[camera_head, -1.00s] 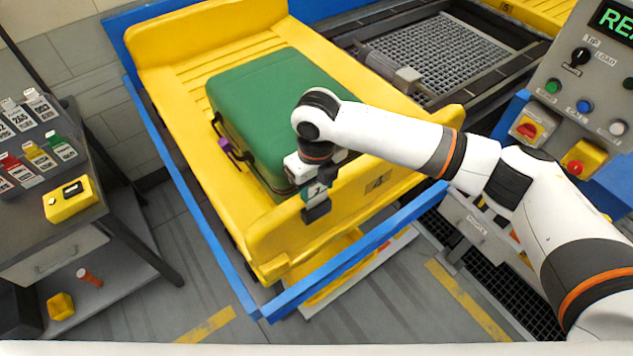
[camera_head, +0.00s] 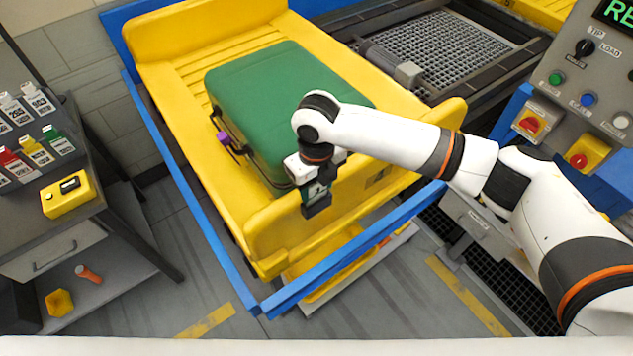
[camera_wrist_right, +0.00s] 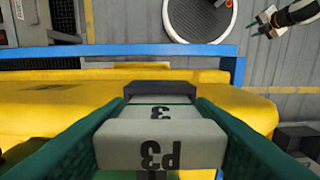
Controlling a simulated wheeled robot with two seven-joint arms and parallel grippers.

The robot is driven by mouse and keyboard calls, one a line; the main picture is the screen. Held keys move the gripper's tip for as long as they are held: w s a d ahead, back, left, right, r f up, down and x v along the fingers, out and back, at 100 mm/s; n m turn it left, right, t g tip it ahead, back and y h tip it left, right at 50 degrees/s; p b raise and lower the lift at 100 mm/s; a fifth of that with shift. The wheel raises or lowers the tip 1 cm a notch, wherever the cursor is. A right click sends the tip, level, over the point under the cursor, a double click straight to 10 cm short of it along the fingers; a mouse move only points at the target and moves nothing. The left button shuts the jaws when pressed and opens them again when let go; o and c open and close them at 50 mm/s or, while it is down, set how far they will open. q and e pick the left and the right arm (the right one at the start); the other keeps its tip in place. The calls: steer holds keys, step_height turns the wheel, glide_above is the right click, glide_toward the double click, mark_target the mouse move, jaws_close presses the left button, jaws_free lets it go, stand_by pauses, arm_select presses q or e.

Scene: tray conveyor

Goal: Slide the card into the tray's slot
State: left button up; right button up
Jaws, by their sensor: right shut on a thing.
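My right gripper (camera_head: 315,190) is shut on a white card with a dark green stripe, over the front wall of the yellow tray (camera_head: 282,238). In the right wrist view the card (camera_wrist_right: 160,145), marked P3, sits between the green fingers. A dark slot holder (camera_head: 316,207) is on the tray's front wall, just below the gripper; it also shows in the right wrist view (camera_wrist_right: 160,87). The card's far end meets the holder; how deep it sits is hidden. My left gripper (camera_wrist_right: 260,23) shows small at the wrist view's top right, its fingers apart and empty.
A green suitcase (camera_head: 275,95) with a purple tag lies in the tray. A blue rail (camera_head: 350,252) runs along the tray's front. A control panel (camera_head: 580,90) stands at right. A rack of cards (camera_head: 35,135) and a yellow device (camera_head: 68,195) are on the left cart.

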steer(key=shift+f+b, duration=0.55)
steer(key=shift+f, duration=0.45)
steer(key=o, duration=1)
steer(key=shift+r, duration=0.1)
step_height(320, 180, up, 11)
steer(key=b, duration=0.3)
steer(key=shift+r, duration=0.45)
steer(key=shift+f, duration=0.1)
